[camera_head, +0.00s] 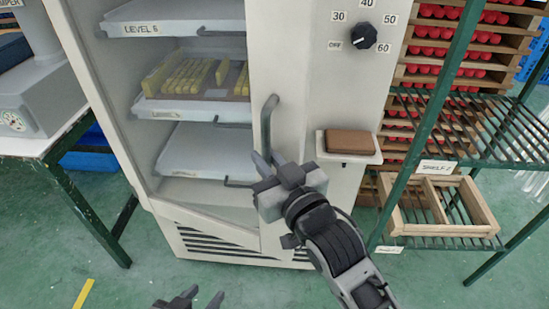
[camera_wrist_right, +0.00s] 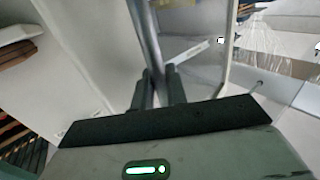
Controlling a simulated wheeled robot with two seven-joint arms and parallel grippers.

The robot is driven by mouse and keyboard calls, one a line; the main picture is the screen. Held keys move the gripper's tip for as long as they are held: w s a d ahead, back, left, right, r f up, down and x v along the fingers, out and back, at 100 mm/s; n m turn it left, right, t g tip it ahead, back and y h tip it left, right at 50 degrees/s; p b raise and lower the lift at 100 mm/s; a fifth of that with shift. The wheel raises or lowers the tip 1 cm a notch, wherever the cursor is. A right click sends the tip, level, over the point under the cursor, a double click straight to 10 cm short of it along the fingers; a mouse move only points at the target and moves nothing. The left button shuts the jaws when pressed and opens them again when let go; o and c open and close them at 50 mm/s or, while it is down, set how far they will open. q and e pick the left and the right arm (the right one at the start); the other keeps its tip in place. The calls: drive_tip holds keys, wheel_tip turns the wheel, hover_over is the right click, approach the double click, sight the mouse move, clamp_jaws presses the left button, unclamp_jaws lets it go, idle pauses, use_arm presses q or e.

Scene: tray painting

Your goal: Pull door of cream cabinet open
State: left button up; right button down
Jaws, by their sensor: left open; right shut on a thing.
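The cream cabinet (camera_head: 292,60) stands upright in the middle of the head view. Its door has a clear pane and a grey vertical handle (camera_head: 267,118), which also shows in the right wrist view (camera_wrist_right: 150,45). The door's lower edge slants against the cabinet base, so it appears slightly ajar; the exact gap is unclear. My right gripper (camera_head: 264,163) is shut around the lower part of the handle, and its fingers (camera_wrist_right: 157,90) show on either side of it in the wrist view. My left gripper (camera_head: 197,299) is open and empty at the bottom edge, low before the cabinet.
Inside are shelf trays (camera_head: 190,109), one bearing yellow pieces. A brown block (camera_head: 350,142) lies on a small ledge beside a dial (camera_head: 363,36). A green rack (camera_head: 440,90) stands close at right, a table (camera_head: 45,140) at left. Green floor is free in front.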

drive_tip(key=c, duration=1.8)
unclamp_jaws()
drive_tip(key=shift+a, duration=0.1)
drive_tip(key=shift+o, duration=0.2)
drive_tip(key=b+v, duration=0.1)
drive_tip(key=v, duration=1.5)
